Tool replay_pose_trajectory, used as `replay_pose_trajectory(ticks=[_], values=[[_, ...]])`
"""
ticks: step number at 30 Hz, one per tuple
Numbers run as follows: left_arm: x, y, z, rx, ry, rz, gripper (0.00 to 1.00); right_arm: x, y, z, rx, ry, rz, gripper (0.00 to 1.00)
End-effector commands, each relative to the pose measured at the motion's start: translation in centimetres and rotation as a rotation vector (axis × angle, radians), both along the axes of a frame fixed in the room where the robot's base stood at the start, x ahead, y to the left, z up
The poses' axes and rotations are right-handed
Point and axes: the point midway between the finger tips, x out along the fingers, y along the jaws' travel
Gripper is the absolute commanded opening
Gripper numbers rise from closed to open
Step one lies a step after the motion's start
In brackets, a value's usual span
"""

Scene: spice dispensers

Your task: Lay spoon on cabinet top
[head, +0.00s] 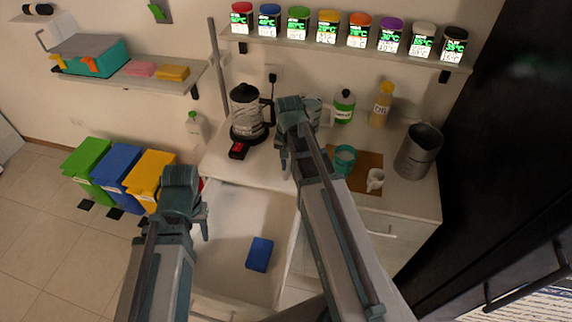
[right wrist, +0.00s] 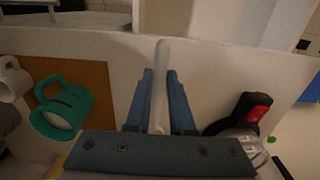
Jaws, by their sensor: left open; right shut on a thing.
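My right gripper (head: 286,165) is over the white cabinet top (head: 236,174). In the right wrist view its two blue-grey fingers (right wrist: 160,76) are shut on a long pale spoon (right wrist: 161,62), whose visible end points up the picture over the cabinet top (right wrist: 205,72). I cannot tell whether the spoon touches the surface. The spoon is not distinguishable in the head view. My left gripper (head: 190,218) is open and empty, left of the open drawer (head: 228,215).
A blue block (head: 259,254) lies in the drawer. A teal mug (head: 344,160) and white cup (head: 375,180) stand on a brown mat. A coffee maker (head: 247,112), bottles and a grey pitcher (head: 418,152) stand around the top. Spice dispensers (head: 328,27) line the shelf above.

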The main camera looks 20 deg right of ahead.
Motion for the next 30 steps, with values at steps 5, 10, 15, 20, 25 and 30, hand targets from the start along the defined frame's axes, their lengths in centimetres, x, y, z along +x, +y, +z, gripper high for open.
replay_pose_trajectory(ticks=[5, 10, 15, 20, 25, 30], values=[[0.0, 0.0, -0.4, 0.0, 0.0, 0.0, 0.45, 0.0, 0.0, -0.4, 0.0, 0.0, -0.001, 0.0], [0.0, 0.0, -1.4, 0.0, 0.0, 0.0, 0.45, 0.0, 0.0, -1.4, 0.0, 0.0, -0.002, 0.0], [0.0, 0.0, -2.9, 0.0, 0.0, 0.0, 0.45, 0.0, 0.0, -2.9, 0.0, 0.0, -0.002, 0.0], [0.0, 0.0, -4.5, 0.0, 0.0, 0.0, 0.45, 0.0, 0.0, -4.5, 0.0, 0.0, -0.002, 0.0], [0.0, 0.0, -5.7, 0.0, 0.0, 0.0, 0.45, 0.0, 0.0, -5.7, 0.0, 0.0, -0.003, 0.0], [0.0, 0.0, -6.0, 0.0, 0.0, 0.0, 0.45, 0.0, 0.0, -6.0, 0.0, 0.0, -0.003, 0.0]])
